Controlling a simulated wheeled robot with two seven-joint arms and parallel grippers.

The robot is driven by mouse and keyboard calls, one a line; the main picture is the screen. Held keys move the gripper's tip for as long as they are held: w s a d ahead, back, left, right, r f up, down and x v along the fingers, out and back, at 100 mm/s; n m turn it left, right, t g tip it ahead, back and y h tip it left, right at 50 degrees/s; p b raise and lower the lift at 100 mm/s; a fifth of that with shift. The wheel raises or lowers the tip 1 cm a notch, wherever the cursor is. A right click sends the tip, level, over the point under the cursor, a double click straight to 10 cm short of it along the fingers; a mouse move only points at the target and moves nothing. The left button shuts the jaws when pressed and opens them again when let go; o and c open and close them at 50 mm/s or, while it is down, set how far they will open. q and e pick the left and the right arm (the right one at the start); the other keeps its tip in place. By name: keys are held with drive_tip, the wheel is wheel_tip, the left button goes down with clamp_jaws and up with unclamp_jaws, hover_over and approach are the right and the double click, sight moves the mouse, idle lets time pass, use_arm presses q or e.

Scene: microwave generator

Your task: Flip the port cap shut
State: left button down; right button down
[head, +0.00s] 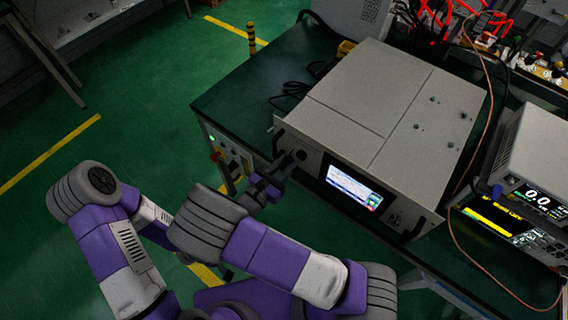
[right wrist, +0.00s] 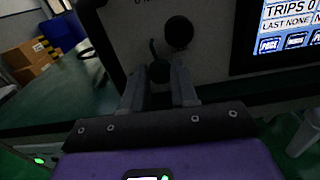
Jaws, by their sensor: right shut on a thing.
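In the right wrist view, a round black port (right wrist: 179,32) shows on the panel. Below and left of it is the small dark port cap (right wrist: 160,72), with a thin curved dark piece above it. My right gripper (right wrist: 159,82) is at the panel, its two fingers on either side of the cap and shut on it. The cap is apart from the port face. The right gripper also shows in the head view (head: 280,172). My left gripper is not clearly visible.
A bench instrument with lit displays (head: 540,200) stands right of the generator. Dark cables (head: 292,92) lie on the table behind its left side. A brown cable runs down the right. The green floor at left is open, with yellow lines.

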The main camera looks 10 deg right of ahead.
sight(299, 157)
drive_tip(key=r+n+p, duration=0.1)
drive_tip(key=n+p, duration=0.3)
drive_tip(key=n, duration=0.1)
drive_tip(key=s+d+r+n+p, duration=0.1)
drive_tip(key=n+p, duration=0.4)
drive_tip(key=s+n+p, duration=0.1)
drive_tip(key=n+p, duration=0.3)
drive_tip(key=n, duration=0.2)
drive_tip(key=shift+d+r, duration=0.3)
drive_tip(key=shift+r, duration=0.1)
drive_tip(key=shift+r+n+p, duration=0.2)
drive_tip(key=shift+n+p, duration=0.5)
drive_tip(key=shift+n, duration=0.4)
drive_tip(key=c, duration=1.1)
unclamp_jaws()
drive_tip(key=shift+c, duration=0.2)
